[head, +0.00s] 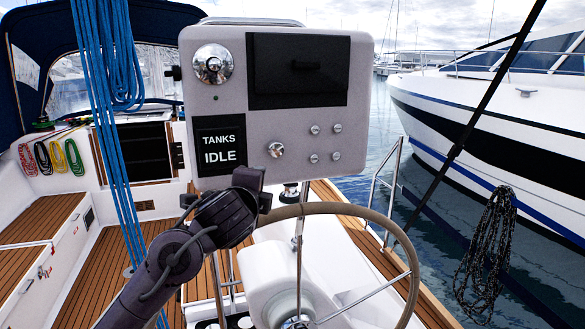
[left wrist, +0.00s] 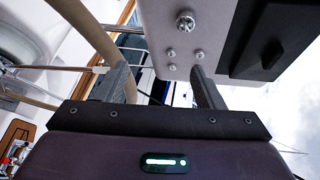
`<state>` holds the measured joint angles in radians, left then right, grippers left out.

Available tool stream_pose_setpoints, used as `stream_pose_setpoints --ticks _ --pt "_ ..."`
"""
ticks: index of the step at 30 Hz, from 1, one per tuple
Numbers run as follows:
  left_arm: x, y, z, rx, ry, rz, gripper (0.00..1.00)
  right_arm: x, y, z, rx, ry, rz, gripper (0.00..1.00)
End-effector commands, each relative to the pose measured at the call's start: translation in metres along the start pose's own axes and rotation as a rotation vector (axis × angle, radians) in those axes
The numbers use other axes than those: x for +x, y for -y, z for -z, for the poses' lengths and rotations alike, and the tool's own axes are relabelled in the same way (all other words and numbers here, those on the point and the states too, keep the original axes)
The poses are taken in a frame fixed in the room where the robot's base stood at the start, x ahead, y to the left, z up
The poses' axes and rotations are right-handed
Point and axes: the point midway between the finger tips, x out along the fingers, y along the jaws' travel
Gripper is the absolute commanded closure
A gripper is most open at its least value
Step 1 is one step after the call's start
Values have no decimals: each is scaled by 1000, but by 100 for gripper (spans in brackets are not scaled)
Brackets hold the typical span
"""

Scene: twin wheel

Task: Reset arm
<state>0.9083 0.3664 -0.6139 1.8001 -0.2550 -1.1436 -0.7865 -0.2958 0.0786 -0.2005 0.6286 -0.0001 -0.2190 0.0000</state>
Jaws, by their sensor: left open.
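My left arm comes in from the lower left in the head view, and its gripper (head: 260,188) is just below the grey console panel (head: 230,100). In the left wrist view the two fingers of the left gripper (left wrist: 160,78) stand apart with nothing held between them. The panel (left wrist: 180,55) fills the upper right there, with a knob and small buttons just beyond the fingers. I cannot tell whether the right finger touches the panel. My right gripper is in neither view.
The steering wheel (head: 416,250) stands close to the right of my left arm. Blue ropes (head: 112,130) hang on the left. A display on the panel reads "TANKS IDLE" (head: 219,146). The wooden deck (head: 95,285) shows at lower left. Another boat (head: 500,120) lies across the water.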

Motion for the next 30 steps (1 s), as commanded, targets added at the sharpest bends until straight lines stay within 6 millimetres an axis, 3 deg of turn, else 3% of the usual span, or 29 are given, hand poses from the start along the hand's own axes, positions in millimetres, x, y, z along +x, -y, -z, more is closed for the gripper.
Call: stream_pose_setpoints --ticks 11,17,24,30 --pt "-13 -82 11 -246 -11 -143 38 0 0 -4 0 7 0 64" --pt "-38 -158 15 -487 21 -290 38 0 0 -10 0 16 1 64" --pt "-105 -278 9 -904 181 -542 38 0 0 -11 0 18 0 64" --pt "-172 -353 -3 -1179 384 -709 38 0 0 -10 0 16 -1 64"
